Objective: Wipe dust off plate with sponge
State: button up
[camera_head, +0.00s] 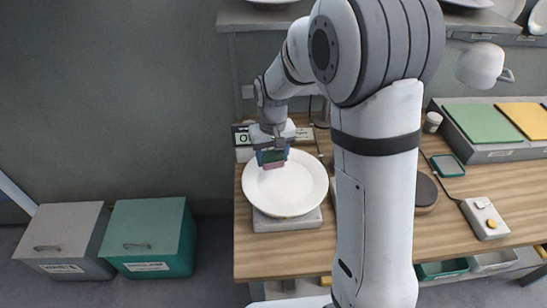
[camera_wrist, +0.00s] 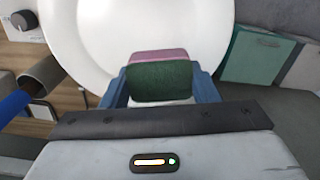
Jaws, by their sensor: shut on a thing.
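A white plate (camera_head: 286,194) lies on a grey stand (camera_head: 287,222) at the left end of the wooden table. In the wrist view the plate (camera_wrist: 92,35) fills the top middle. My gripper (camera_head: 271,157) is over the plate's upper left part, with its blue fingers (camera_wrist: 158,85) shut on a sponge. The sponge is dark green and pink; the pink part (camera_head: 273,166) faces the plate, and the green part (camera_wrist: 158,82) shows in the wrist view. I cannot tell whether the sponge touches the plate. No dust can be made out.
Grey (camera_head: 63,238) and green (camera_head: 150,236) bins stand on the floor left of the table (camera_head: 262,262). Right of my arm are a round dark pad (camera_head: 425,191), a control box (camera_head: 485,217) and a tray with green and yellow pads (camera_head: 478,122). A white mug (camera_head: 481,65) is above.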

jog(key=shift+r+p, duration=0.7)
jog(key=shift+r, duration=0.7)
jog(key=shift+s, duration=0.1)
